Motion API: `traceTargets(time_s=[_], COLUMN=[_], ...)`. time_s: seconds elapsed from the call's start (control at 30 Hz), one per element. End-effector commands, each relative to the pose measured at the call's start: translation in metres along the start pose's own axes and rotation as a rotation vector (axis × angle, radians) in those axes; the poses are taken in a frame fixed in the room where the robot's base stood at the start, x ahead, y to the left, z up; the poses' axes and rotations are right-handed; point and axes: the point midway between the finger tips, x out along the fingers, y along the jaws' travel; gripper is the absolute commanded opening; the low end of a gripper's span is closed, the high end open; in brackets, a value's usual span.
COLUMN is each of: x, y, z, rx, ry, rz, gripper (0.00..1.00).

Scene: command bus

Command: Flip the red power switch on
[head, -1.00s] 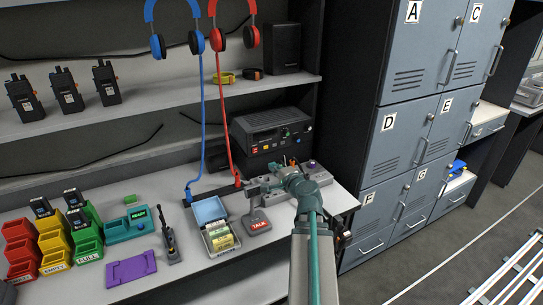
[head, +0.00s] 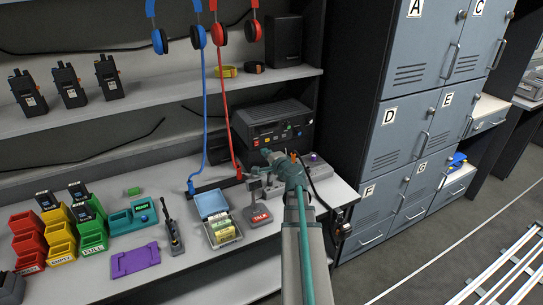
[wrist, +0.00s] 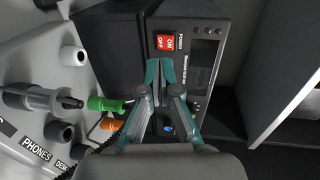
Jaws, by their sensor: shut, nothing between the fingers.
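The red power switch (wrist: 165,42), a rocker marked ON and OFF beside the word POWER, sits on the front panel of the black radio unit (wrist: 198,75) in the wrist view. The unit also shows in the head view (head: 272,113), with a small red patch at its lower left. My gripper (wrist: 160,64) is shut and empty. In the wrist view its fingertips lie just below the switch, with a small gap in the picture; I cannot tell how far they are from the panel. In the head view my gripper (head: 267,153) is in front of the radio.
A green plug (wrist: 105,104) and an orange plug (wrist: 111,124) stand left of my fingers, near a PHONES panel. The TALK microphone (head: 258,214) and a blue-lidded box (head: 211,204) are on the bench to the left. Grey lockers (head: 408,125) stand to the right.

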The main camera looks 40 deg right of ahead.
Motion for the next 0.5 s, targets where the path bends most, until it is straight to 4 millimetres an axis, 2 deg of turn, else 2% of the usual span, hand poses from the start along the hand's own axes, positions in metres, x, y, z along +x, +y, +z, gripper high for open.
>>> traceTargets(time_s=[0.03, 0.2, 0.5], x=[0.014, 0.037, 0.054], y=[-0.002, -0.009, -0.013], z=[-0.001, -0.001, 0.000], rx=[0.001, 0.000, 0.001], ry=[-0.001, -0.001, 0.000], rz=[0.001, 0.001, 0.000], gripper=[0.00, 0.00, 0.00])
